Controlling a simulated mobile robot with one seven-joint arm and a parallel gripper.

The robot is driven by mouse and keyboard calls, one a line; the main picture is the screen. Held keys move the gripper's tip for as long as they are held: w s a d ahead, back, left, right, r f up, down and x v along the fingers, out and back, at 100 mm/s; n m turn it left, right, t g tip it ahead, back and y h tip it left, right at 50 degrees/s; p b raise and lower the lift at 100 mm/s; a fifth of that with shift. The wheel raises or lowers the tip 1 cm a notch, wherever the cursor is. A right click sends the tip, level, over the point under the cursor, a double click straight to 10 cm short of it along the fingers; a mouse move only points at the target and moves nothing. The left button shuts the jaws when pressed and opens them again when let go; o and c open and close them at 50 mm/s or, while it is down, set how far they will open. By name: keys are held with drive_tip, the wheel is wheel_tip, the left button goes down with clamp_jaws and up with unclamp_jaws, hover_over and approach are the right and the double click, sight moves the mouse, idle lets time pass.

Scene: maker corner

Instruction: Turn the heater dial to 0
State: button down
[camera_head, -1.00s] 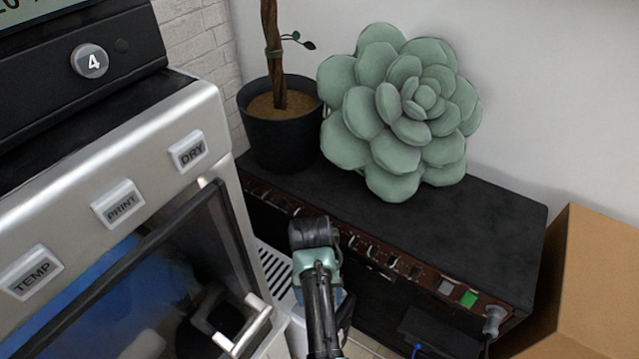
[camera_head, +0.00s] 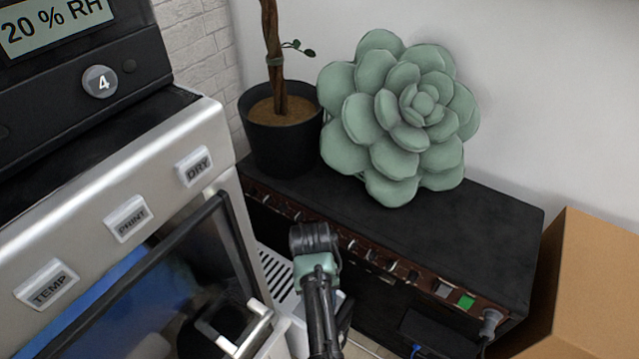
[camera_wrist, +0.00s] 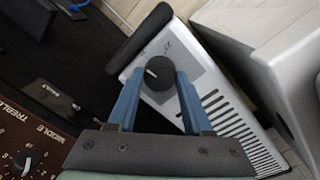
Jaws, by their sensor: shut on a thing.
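The white heater (camera_wrist: 216,112) has slots along its side and stands on the floor in the wrist view. Its round black dial (camera_wrist: 160,84) bears a short pale mark toward the left side. My gripper (camera_wrist: 156,78) has its two blue fingers on either side of the dial, shut on it. The small print on the panel by the dial is too blurred to read. In the head view part of the heater (camera_head: 276,272) shows low in the gap. My own arm hides the dial and the fingertips there.
A black amplifier (camera_head: 440,225) carries a green succulent cushion (camera_head: 400,115). A potted plant (camera_head: 283,140) stands behind. A cardboard box (camera_head: 590,290) is at right.

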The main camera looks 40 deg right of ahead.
drive_tip(key=n+p, duration=0.3)
drive_tip(key=shift+r, duration=0.3)
drive_tip(key=n+p, duration=0.3)
drive_tip(key=n, duration=0.2)
drive_tip(key=shift+f+t+p, duration=0.1)
drive_tip(key=shift+t+p, duration=0.2)
drive_tip(key=n+p, duration=0.1)
drive_tip(key=n, duration=0.3)
drive_tip(key=shift+p, duration=0.4)
drive_tip(key=n+p, duration=0.1)
drive_tip(key=n, duration=0.4)
drive_tip(key=shift+f, duration=0.1)
drive_tip(key=n, duration=0.4)
drive_tip(key=shift+n+t+p, duration=0.3)
drive_tip(key=shift+p, duration=0.05)
drive_tip(key=n, duration=0.4)
drive_tip(key=shift+f+y, duration=0.1)
drive_tip(key=shift+y, duration=0.3)
drive_tip(key=n, duration=0.5)
drive_tip(key=shift+s, duration=0.1)
drive_tip(key=shift+n, duration=2)
